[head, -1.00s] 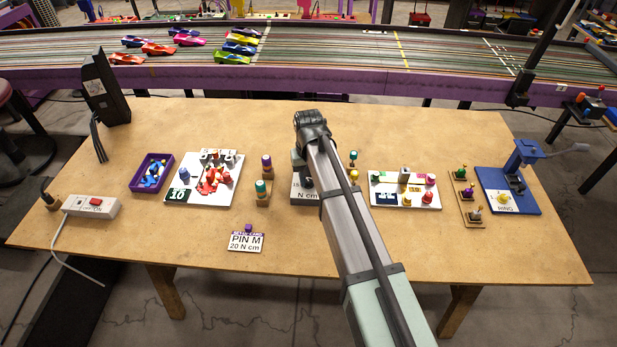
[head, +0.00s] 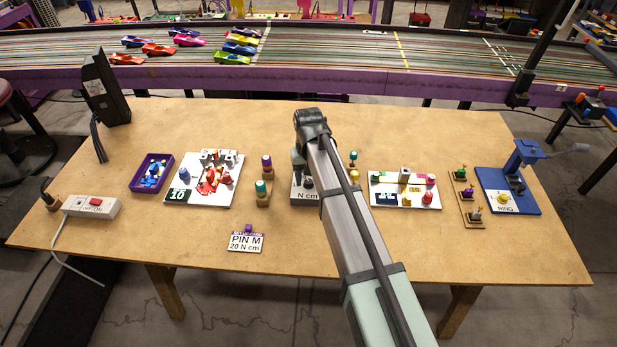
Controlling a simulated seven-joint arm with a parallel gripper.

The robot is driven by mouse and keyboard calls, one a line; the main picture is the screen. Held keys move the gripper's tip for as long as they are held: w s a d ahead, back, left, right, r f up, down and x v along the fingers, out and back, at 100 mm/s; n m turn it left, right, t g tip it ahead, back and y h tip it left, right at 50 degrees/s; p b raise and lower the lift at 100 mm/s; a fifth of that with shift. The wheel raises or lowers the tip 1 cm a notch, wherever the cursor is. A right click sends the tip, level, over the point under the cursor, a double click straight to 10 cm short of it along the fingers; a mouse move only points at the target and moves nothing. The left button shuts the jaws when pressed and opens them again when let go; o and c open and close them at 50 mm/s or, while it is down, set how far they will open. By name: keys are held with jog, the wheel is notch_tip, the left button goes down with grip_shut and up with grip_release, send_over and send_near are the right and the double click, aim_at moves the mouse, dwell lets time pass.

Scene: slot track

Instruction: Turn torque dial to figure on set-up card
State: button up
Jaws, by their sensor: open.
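The set-up card (head: 246,242) stands near the front middle of the table and reads "PIN M 20 N cm". The torque unit (head: 306,195) is a light plate marked "N cm" in the middle of the table. My arm covers most of it, and I cannot read a dial setting. A dark round part (head: 307,183) shows just above the lettering, probably the dial. My gripper (head: 299,165) is over the back left part of this plate, pointing down. Its fingertips are small and dark, so contact with the dial cannot be made out. The gripper is open.
Left of the plate are a wooden holder (head: 263,201) with capped tools, a white board (head: 183,197) with red parts and a purple tray (head: 140,185). Right are another white board (head: 388,203), a wooden rack (head: 468,213) and a blue fixture (head: 526,205). The front table strip is mostly clear.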

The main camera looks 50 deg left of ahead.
aim_at(308, 181)
notch_tip(308, 181, up, 13)
dwell(0.6)
jog(key=shift+r, duration=0.1)
dwell(0.3)
